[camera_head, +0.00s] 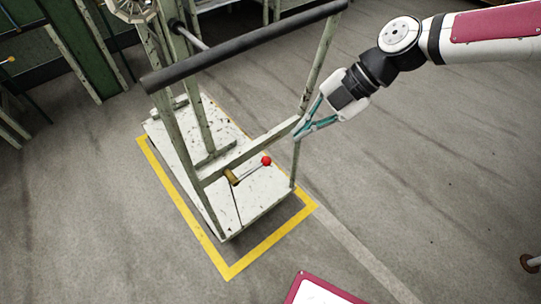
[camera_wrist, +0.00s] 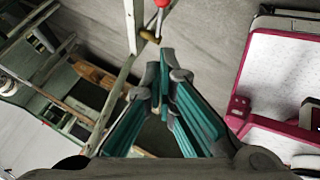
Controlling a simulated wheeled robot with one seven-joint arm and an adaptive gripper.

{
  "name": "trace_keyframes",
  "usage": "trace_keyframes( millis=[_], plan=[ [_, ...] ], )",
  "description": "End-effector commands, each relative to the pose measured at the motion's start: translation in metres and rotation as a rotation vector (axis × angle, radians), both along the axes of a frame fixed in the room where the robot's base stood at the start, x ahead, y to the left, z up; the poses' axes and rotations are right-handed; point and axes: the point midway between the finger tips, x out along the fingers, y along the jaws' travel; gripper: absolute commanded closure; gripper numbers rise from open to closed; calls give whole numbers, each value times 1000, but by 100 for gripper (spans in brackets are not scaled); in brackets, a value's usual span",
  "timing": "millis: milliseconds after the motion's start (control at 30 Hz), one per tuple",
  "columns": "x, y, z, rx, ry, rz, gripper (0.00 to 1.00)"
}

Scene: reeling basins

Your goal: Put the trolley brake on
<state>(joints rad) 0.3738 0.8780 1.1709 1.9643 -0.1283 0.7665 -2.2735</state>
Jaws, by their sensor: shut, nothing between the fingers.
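The trolley (camera_head: 262,196) is a worn pale-green frame on a flat deck, standing inside a yellow floor outline. Its brake lever (camera_head: 250,171) is a thin rod on a brass pivot (camera_head: 231,177) low on the near end, with a red knob (camera_head: 266,160) at its tip. The lever points right and slightly up in the head view. My gripper (camera_head: 299,134) has teal fingers, shut and empty, beside the trolley's right upright, above and to the right of the knob and apart from it. In the wrist view, the red knob (camera_wrist: 162,3) is partly cut off beyond the fingertips (camera_wrist: 163,58).
A black push bar (camera_head: 245,45) spans the trolley's top, left of my arm. The yellow floor outline (camera_head: 270,244) surrounds the deck. Green machinery (camera_head: 70,45) stands at the upper left. The grey floor right of the trolley is mostly clear.

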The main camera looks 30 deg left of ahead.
Motion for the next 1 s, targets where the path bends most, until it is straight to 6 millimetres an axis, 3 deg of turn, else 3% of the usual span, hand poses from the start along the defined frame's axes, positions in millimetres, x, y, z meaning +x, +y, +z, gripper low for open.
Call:
trace_keyframes(
  millis=[467,1000],
  plan=[
    [-2,4,-4,7,-2,5,100],
    [-39,52,-78,5,-1,6,100]
  ],
)
